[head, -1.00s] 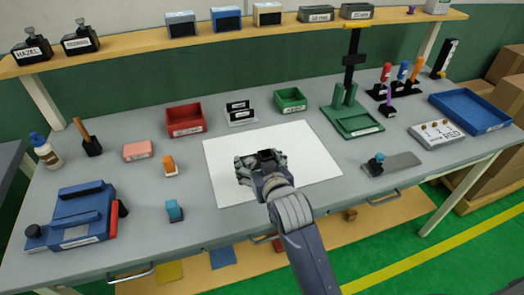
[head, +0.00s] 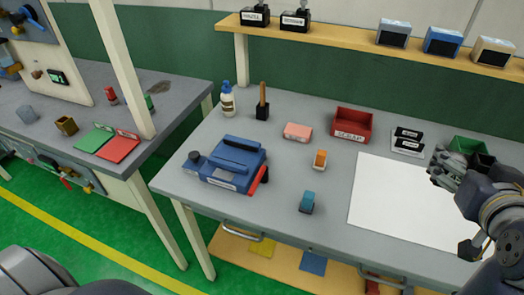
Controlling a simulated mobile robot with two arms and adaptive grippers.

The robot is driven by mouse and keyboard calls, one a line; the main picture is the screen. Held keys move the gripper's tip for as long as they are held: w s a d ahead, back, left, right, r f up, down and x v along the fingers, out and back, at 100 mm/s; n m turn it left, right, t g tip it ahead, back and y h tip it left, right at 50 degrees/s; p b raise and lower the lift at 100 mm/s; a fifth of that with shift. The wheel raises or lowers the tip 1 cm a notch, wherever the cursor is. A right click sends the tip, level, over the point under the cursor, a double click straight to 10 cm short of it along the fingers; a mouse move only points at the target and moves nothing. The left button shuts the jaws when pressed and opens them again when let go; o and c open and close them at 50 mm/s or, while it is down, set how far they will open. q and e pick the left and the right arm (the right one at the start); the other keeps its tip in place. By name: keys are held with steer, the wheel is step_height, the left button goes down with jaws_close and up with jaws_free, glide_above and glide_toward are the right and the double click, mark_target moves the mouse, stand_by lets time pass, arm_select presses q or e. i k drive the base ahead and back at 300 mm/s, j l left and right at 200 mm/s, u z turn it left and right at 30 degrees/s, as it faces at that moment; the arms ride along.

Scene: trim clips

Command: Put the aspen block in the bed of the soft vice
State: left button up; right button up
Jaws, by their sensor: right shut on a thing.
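The soft vice (head: 231,163) is the blue vice at the left end of the workbench, with a dark knob at its left and a red bar at its right. Its top is free of any block. My right gripper (head: 440,168) is at the right edge, above the white sheet and well to the right of the vice. My left gripper is out of view.
An orange-topped piece (head: 320,159) and a teal piece (head: 307,202) stand between the vice and the white sheet (head: 375,205). Another bench (head: 60,105) is at left.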

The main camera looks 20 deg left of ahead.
mark_target(235, 156)
steer(key=j, duration=0.75)
steer(key=i+j, duration=0.15)
steer(key=j, duration=1.4)
steer(key=i, duration=0.05)
